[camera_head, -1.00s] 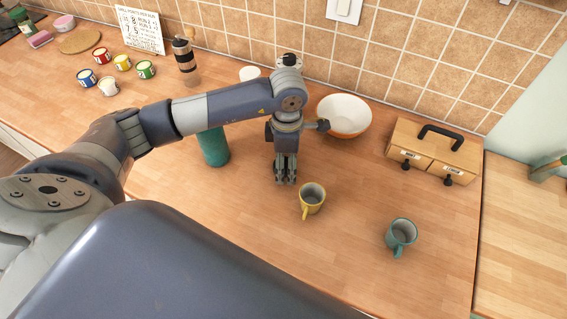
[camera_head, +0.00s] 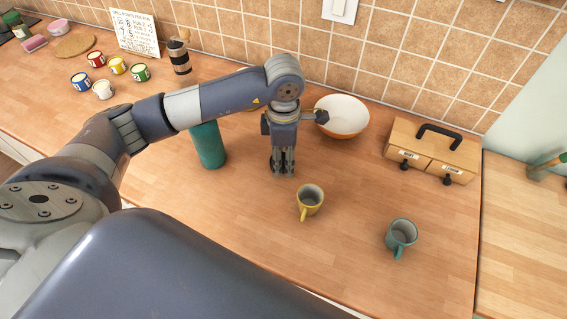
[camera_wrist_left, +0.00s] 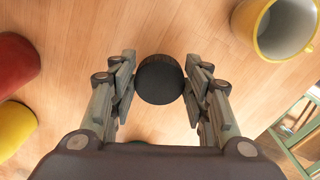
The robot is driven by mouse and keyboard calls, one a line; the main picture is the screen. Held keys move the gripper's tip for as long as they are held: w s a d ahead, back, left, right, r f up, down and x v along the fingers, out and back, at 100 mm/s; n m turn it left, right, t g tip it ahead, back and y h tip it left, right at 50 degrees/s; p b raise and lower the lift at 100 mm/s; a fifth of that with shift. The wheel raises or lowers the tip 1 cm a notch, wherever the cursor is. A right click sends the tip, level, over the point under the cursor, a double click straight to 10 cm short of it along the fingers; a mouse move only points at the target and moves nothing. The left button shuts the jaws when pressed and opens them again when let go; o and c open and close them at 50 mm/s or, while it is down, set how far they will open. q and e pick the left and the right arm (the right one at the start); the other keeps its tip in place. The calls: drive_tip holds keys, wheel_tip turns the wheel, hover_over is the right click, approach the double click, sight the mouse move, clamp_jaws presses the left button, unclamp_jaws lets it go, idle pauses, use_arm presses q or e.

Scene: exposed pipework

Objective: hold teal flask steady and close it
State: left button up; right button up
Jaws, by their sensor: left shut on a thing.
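The teal flask (camera_head: 210,147) stands upright on the wooden counter, left of my left gripper (camera_head: 283,170). My forearm crosses in front of its top, so I cannot see whether it is open. My left gripper points down over the counter. In the left wrist view the gripper (camera_wrist_left: 160,85) is shut on a round black lid-like piece (camera_wrist_left: 159,79), one finger on each side. The flask and the gripper are apart. My right gripper is not in view.
A yellow mug (camera_head: 310,199) stands just right of the gripper, and a teal mug (camera_head: 401,235) further right. A white-and-orange bowl (camera_head: 342,116) and a wooden drawer box (camera_head: 434,150) stand behind. Several coloured cups (camera_head: 117,66) are at the far left. The front middle counter is clear.

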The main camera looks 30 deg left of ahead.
use_arm(q)
drive_tip(key=s+b, duration=0.1)
drive_tip(key=s, duration=0.4)
drive_tip(key=s+r+b, duration=0.1)
drive_tip(key=s+b, duration=0.1)
drive_tip(key=s, duration=0.3)
drive_tip(key=s+d+r+b, duration=0.1)
drive_tip(key=s, duration=0.4)
drive_tip(key=shift+r, duration=0.15)
drive_tip(key=shift+s+d, duration=0.1)
drive_tip(key=shift+s, duration=0.4)
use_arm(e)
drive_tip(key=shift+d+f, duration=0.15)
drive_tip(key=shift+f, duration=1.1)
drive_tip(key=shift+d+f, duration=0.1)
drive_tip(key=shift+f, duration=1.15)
use_arm(q)
drive_tip(key=shift+r, duration=0.1)
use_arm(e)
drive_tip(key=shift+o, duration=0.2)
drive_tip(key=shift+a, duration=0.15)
